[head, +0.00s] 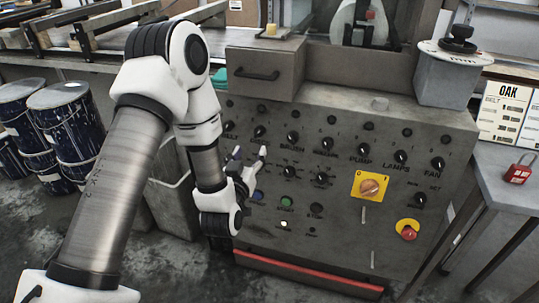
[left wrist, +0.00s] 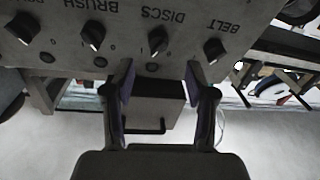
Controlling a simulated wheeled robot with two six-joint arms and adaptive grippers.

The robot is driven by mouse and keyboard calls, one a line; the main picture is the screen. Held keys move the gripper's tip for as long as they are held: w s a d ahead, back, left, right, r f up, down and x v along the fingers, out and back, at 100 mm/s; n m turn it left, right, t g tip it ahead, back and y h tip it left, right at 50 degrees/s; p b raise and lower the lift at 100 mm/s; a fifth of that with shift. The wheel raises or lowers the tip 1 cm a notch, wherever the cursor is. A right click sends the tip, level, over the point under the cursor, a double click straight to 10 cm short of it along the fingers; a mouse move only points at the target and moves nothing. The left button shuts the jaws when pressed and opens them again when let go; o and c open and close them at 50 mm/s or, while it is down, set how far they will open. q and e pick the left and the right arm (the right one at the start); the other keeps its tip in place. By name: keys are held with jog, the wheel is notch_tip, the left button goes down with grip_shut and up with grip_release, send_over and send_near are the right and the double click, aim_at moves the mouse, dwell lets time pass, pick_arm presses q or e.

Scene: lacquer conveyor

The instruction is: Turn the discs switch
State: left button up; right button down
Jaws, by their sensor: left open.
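The discs switch (left wrist: 157,40) is a black rotary knob with a pale face, under the upside-down word DISCS in the left wrist view. In the head view it is the second knob from the left (head: 260,131) in the panel's upper row. My left gripper (head: 250,153) is open and empty just below this knob. In the left wrist view its fingers (left wrist: 160,74) are spread, with the knob lined up between them but beyond the tips, apart from them. The exact setting of the knob is hard to read. My right gripper is not in view.
The grey panel (head: 330,235) carries similar knobs close by: belt (left wrist: 216,50) and brush (left wrist: 94,35). Lower down are a yellow-backed orange switch (head: 370,187) and a red stop button (head: 408,232). A drawer-like box with a handle (head: 257,75) juts out above. Blue drums (head: 68,120) stand left.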

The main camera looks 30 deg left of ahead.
aim_at(258, 136)
pick_arm(q)
jog(key=x, duration=0.7)
jog(key=shift+w+r, duration=0.1)
jog(key=shift+w, duration=0.25)
jog(key=shift+c, duration=0.3)
grip_shut()
